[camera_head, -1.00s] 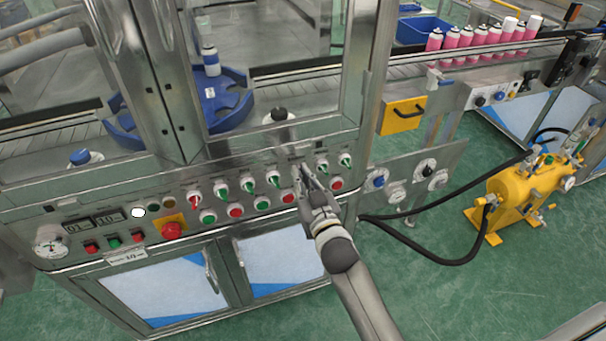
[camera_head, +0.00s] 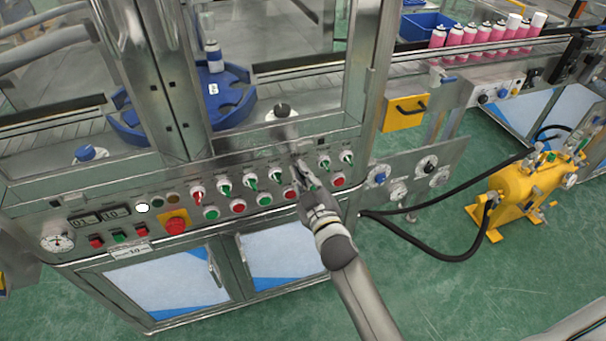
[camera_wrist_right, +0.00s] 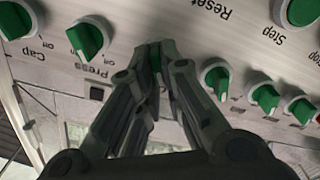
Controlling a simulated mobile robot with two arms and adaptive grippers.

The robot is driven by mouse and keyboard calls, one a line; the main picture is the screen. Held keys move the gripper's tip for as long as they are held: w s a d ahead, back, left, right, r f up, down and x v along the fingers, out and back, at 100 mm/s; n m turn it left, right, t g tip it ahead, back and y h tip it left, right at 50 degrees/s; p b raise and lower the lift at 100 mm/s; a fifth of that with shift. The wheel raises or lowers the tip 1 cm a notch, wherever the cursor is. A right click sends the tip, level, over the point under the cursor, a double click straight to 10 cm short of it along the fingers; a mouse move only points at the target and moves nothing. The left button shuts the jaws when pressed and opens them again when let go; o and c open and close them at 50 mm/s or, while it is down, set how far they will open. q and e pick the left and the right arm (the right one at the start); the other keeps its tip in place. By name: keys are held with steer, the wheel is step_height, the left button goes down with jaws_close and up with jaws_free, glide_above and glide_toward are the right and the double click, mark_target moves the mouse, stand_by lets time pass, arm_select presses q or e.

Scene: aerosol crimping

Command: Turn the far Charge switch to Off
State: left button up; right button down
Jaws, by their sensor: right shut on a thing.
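My right gripper (camera_head: 302,178) is at the upper row of rotary switches on the machine's front panel. In the right wrist view, its fingers (camera_wrist_right: 155,62) are closed around a green switch knob (camera_wrist_right: 156,84), and only a sliver of green shows between them. Its label and pointer direction are hidden. In that view the Press switch (camera_wrist_right: 86,39) and the Cap switch (camera_wrist_right: 17,19) are on the left of the gripped knob. Another green switch (camera_wrist_right: 214,79) is close on its right.
A row of green and red push buttons (camera_head: 238,206) is below the switches. A red emergency button (camera_head: 174,223) is at the panel's left. A glass guard and steel post (camera_head: 366,75) rise above the panel. A yellow tank (camera_head: 520,193) with black hoses stands at right.

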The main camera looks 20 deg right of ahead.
steer(key=c, duration=1.6)
jaws_free()
steer(key=shift+s, duration=0.1)
steer(key=s, duration=1.2)
steer(key=shift+d, duration=0.2)
steer(key=shift+w, duration=0.1)
steer(key=s+f+m+g, duration=0.1)
steer(key=s+f+g, duration=0.25)
steer(key=f, duration=0.85)
steer(key=s+a+f+g, duration=0.15)
steer(key=s+f, duration=0.35)
steer(key=f, duration=0.7)
steer(key=s+f+m+g, duration=0.1)
steer(key=s+f+g, duration=0.3)
steer(key=f, duration=0.8)
steer(key=s+d+f+g, duration=0.2)
steer(key=s+f, duration=0.3)
steer(key=s, duration=0.4)
steer(key=s+d+f+m+g, duration=0.1)
steer(key=s+d+f+g, duration=0.2)
steer(key=s+f, duration=0.3)
steer(key=s+d+f+m+g, duration=0.1)
steer(key=s+d+f+g, duration=0.2)
steer(key=s, duration=0.8)
step_height(320, 180, down, 2)
steer(key=shift+s+f+h, duration=0.2)
steer(key=shift+s+h, duration=0.1)
